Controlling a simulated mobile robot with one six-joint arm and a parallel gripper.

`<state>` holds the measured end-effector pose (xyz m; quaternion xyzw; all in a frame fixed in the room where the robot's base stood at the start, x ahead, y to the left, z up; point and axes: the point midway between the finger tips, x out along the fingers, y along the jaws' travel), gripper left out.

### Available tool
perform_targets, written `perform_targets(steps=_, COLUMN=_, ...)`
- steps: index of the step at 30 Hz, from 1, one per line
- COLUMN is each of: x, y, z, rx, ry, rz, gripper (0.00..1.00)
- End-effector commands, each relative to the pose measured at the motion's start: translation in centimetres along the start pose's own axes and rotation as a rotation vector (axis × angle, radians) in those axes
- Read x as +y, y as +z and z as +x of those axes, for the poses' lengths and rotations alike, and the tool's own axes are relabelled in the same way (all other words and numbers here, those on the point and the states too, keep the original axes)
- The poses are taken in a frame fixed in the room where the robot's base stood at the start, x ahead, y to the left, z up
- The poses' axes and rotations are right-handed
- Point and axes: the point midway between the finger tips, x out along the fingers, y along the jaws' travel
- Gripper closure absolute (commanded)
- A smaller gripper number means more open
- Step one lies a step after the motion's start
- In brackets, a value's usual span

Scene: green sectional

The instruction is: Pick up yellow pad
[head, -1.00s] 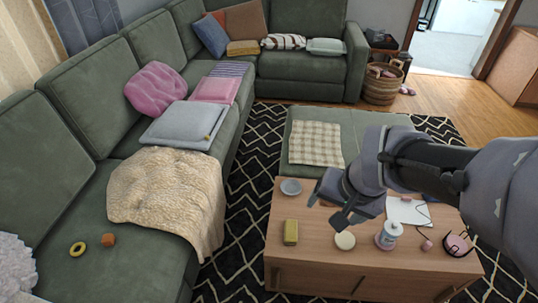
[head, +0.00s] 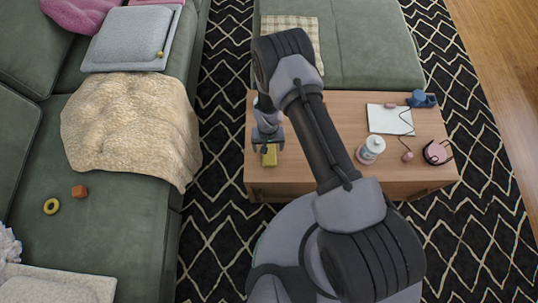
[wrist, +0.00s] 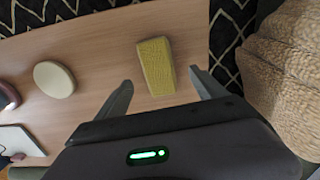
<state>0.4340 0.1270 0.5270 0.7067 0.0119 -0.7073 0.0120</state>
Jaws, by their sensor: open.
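The yellow pad (head: 270,154) is a small yellow block lying on the wooden coffee table (head: 330,110), near its left front edge. In the wrist view the whole pad (wrist: 156,66) shows, with a textured top. My gripper (head: 268,141) is open and empty, over the table at the pad. In the wrist view its two fingers (wrist: 162,88) are spread apart, and the pad lies ahead of the gap between them. I cannot tell the exact height of the fingertips above the table.
A cream round object (wrist: 54,79) lies on the table beside the pad. The green sofa with a beige blanket (head: 130,135) is to the left, across the patterned rug.

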Motion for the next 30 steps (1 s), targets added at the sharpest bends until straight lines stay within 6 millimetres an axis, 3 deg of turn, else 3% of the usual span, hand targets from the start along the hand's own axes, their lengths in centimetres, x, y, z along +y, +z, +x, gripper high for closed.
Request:
perform_targets(steps=7, x=0.1, y=0.0, z=2.9, rx=0.000, ry=0.000, rz=0.001, gripper=0.20)
perform_targets(steps=12, x=0.3, y=0.1, z=6.4, rx=-0.001, ry=0.000, rz=0.001, gripper=0.20)
perform_targets(steps=19, x=0.3, y=0.1, z=6.5, rx=0.001, ry=0.000, rz=0.001, gripper=0.20)
perform_targets(steps=27, x=0.3, y=0.1, z=6.5, rx=0.000, ry=0.000, rz=0.001, gripper=0.73)
perform_targets(steps=29, x=0.3, y=0.1, z=6.4, rx=0.000, ry=0.000, rz=0.001, gripper=0.85)
perform_targets(steps=30, x=0.3, y=0.1, z=6.4, rx=0.000, ry=0.000, rz=0.001, gripper=0.85)
